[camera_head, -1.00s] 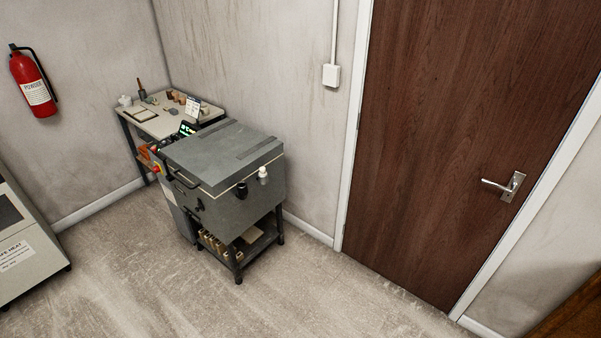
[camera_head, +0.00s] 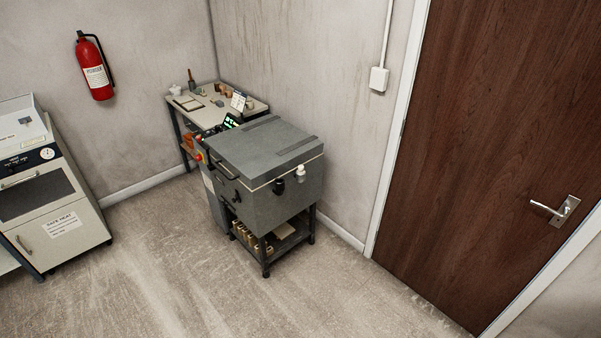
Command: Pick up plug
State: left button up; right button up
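I cannot make out a plug for certain in the head view. A small black round piece (camera_head: 278,187) and a small white bottle-like piece (camera_head: 300,172) show at the front right side of the grey lidded machine (camera_head: 262,150). Whether either is the plug I cannot tell. The machine's lid is down. Neither of my grippers is in view.
A small table (camera_head: 255,106) with several small items stands in the corner behind the machine. A white and grey cabinet (camera_head: 85,222) is at the left. A brown door (camera_head: 490,130) is at the right. The floor (camera_head: 160,260) in front is clear.

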aim_at(300, 168)
jog(key=z, duration=0.3)
jog(key=i, duration=1.9)
jog(key=u, duration=0.55)
jog(key=i, duration=0.9)
jog(key=u, duration=0.5)
